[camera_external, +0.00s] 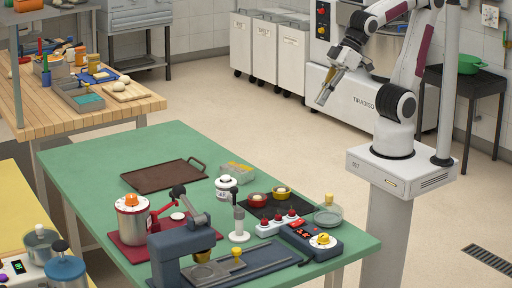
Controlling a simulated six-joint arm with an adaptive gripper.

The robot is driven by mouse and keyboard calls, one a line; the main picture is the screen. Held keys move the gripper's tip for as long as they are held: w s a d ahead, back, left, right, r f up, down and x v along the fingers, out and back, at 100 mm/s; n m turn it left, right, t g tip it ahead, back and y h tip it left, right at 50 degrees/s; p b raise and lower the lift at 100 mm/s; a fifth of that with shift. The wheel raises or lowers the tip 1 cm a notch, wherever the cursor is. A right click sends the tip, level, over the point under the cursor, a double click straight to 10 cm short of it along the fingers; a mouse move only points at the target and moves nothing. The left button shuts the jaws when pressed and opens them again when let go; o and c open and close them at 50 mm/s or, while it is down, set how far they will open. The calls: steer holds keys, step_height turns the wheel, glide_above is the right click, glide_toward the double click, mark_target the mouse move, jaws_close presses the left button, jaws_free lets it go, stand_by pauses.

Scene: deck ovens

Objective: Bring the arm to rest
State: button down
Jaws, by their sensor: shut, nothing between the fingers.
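My arm stands on a white base at the right in the external view. My gripper (324,97) hangs at the end of the arm, pointing down and left. The gripper appears apart from every object.
White bins (291,60) stand behind.

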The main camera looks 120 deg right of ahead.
steer(key=s+a+f+n+g, duration=0.1)
steer(key=s+n, duration=0.2)
steer(key=s, duration=0.6)
steer(key=shift+s+y, duration=0.3)
steer(key=shift+y, duration=0.1)
steer(key=shift+a+f, duration=0.1)
